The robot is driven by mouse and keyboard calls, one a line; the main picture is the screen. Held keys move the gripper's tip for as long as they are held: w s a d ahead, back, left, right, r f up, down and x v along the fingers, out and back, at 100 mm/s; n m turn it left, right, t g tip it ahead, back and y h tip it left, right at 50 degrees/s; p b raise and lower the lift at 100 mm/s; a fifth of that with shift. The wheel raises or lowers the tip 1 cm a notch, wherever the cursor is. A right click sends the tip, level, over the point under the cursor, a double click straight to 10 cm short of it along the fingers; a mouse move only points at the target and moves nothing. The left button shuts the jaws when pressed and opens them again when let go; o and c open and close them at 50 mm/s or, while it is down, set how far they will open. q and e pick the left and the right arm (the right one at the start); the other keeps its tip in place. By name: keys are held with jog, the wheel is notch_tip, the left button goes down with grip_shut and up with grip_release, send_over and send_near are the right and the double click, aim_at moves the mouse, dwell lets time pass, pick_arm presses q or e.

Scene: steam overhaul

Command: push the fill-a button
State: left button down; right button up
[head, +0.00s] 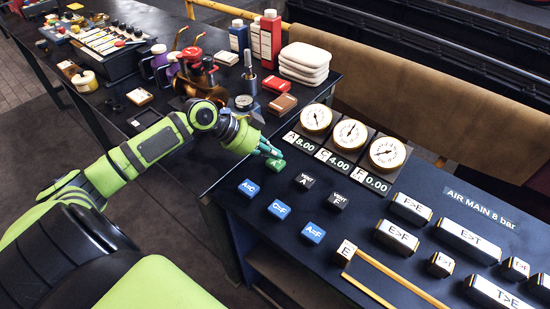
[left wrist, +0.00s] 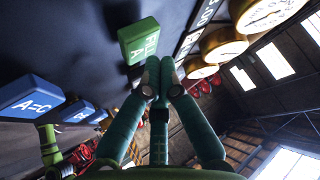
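The fill-a button is a green block on the dark panel, lettered FILL A in the left wrist view (left wrist: 140,42). In the head view the button (head: 275,165) is partly covered by my fingertips. My left gripper (head: 270,150) reaches in from the left, its fingertips right at the button. In the left wrist view the fingers of my left gripper (left wrist: 160,75) come together at the tips, with nothing between them. The tips overlap the button's near edge; I cannot tell whether they touch it. My right gripper is not in view.
Blue buttons A=C (head: 249,187), C=F (head: 281,209) and A=F (head: 313,232) line the panel's near side. Black vent buttons (head: 304,181) sit beside the green one. Gauges (head: 316,118) stand behind. A kettle-like copper vessel (head: 201,80) and bottles stand at the back.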

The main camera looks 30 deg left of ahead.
aim_at(273, 162)
pick_arm(q)
jog(key=shift+r, duration=0.1)
notch_tip(273, 162, up, 6)
jog(key=p, duration=0.5)
dwell(0.4)
dwell(0.4)
